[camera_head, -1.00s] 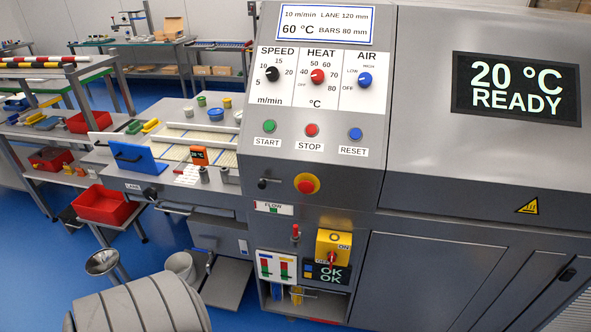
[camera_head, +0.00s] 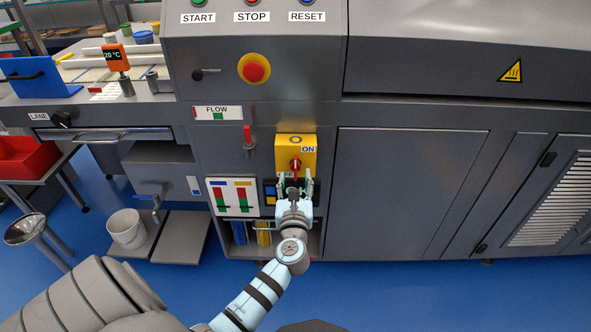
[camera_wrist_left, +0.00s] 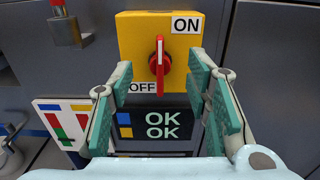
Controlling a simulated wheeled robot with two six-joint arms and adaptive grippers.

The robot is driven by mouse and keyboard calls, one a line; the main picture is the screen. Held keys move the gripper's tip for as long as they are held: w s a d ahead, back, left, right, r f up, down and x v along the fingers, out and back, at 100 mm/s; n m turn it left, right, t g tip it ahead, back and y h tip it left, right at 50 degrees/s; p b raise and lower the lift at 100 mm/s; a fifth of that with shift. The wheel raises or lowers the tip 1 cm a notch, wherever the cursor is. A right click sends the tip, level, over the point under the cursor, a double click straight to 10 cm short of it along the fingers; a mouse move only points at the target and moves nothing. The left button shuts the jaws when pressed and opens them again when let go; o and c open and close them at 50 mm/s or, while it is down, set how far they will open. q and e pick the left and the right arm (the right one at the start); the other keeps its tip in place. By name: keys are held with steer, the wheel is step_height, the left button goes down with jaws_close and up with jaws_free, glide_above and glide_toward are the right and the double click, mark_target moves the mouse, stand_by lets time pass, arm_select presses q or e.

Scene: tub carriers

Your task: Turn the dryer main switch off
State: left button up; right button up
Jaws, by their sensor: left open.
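The dryer main switch is a yellow box (camera_head: 283,147) with a red handle (camera_head: 295,165) on the grey dryer front. In the left wrist view the yellow plate (camera_wrist_left: 136,40) carries ON at upper right and OFF at lower left, and the red handle (camera_wrist_left: 160,62) stands upright, tapering at the top. My left gripper (camera_head: 295,182) is open just below and in front of the switch. In the left wrist view its fingertips (camera_wrist_left: 163,82) lie either side of the handle's lower part, with gaps; I cannot tell whether they reach its depth. My right gripper is out of view.
A display (camera_wrist_left: 155,128) reading OK OK sits below the switch. A small red lever (camera_head: 248,138) is to its left, with a gauge panel (camera_head: 232,196) lower left. A red emergency button (camera_head: 254,69) is above left. The grey door (camera_head: 400,190) to the right is flat.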

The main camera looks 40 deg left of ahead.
mark_target(296, 166)
arm_select(q)
steer(key=b+x, duration=0.1)
steer(key=x, duration=0.5)
steer(key=shift+a, duration=0.1)
steer(key=shift+f, duration=0.1)
jaws_close()
